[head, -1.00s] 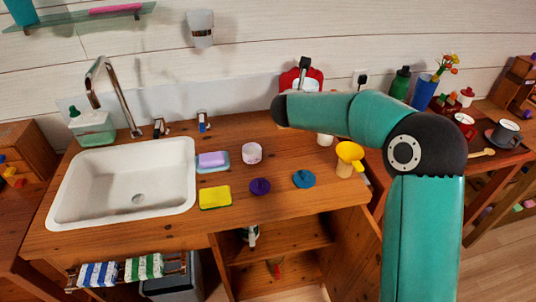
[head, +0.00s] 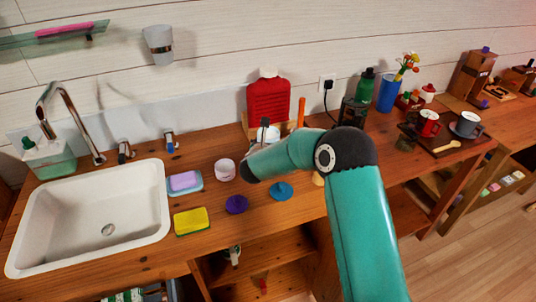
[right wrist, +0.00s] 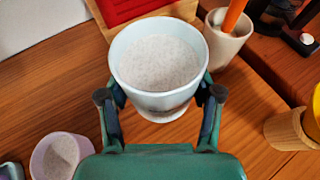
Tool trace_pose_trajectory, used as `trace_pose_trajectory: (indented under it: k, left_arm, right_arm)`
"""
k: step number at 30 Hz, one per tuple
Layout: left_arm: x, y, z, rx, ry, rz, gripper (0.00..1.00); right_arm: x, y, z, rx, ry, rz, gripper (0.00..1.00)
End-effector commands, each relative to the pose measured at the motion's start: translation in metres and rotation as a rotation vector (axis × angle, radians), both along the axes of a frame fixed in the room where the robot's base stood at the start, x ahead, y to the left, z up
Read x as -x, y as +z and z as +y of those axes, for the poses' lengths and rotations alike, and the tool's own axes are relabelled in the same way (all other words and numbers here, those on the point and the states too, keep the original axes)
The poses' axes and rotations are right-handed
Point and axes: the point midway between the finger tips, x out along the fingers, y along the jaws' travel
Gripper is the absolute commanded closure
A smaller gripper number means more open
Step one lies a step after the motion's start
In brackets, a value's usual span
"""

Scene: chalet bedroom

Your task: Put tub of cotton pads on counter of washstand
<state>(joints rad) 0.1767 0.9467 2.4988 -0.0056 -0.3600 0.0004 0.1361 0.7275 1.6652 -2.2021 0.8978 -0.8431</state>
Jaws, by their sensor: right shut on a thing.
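The tub of cotton pads (right wrist: 158,100) looks like a pale, round, footed cup with whitish speckled contents, upright in the right wrist view. My right gripper (right wrist: 160,102) is shut on it, one finger on each side. In the head view only a bit of the pale tub (head: 270,134) shows behind my right wrist, in front of the red item. The washstand's wooden counter (head: 215,205) lies below. I cannot tell whether the tub's base touches it. My left gripper is not in view.
A pinkish cup (head: 225,170), purple disc (head: 236,204), blue disc (head: 281,191), yellow sponge (head: 191,221) and soap dish (head: 184,183) stand near the sink (head: 95,215). A red ribbed item (head: 268,100) stands at the back. The front strip of counter is clear.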

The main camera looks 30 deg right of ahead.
Motion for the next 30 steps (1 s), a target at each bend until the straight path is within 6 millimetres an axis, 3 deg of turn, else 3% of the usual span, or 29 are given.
trace_pose_trajectory:
  k: [12,24,25,29,30]
  left_arm:
    - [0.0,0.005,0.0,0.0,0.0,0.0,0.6]
    - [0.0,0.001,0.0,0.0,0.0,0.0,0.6]
    - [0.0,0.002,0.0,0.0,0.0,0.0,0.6]
    - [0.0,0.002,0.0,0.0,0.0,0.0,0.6]
    - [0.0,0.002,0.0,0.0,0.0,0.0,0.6]
  right_arm:
    - [0.0,-0.043,0.001,0.001,0.002,0.001,0.78]
    - [-0.001,-0.049,0.001,0.001,0.001,-0.002,0.78]
    - [0.0,-0.048,0.001,0.0,0.002,-0.001,0.32]
    - [0.0,-0.048,0.001,0.0,0.001,0.0,0.11]
    - [0.0,-0.048,0.001,0.0,0.001,0.0,0.11]
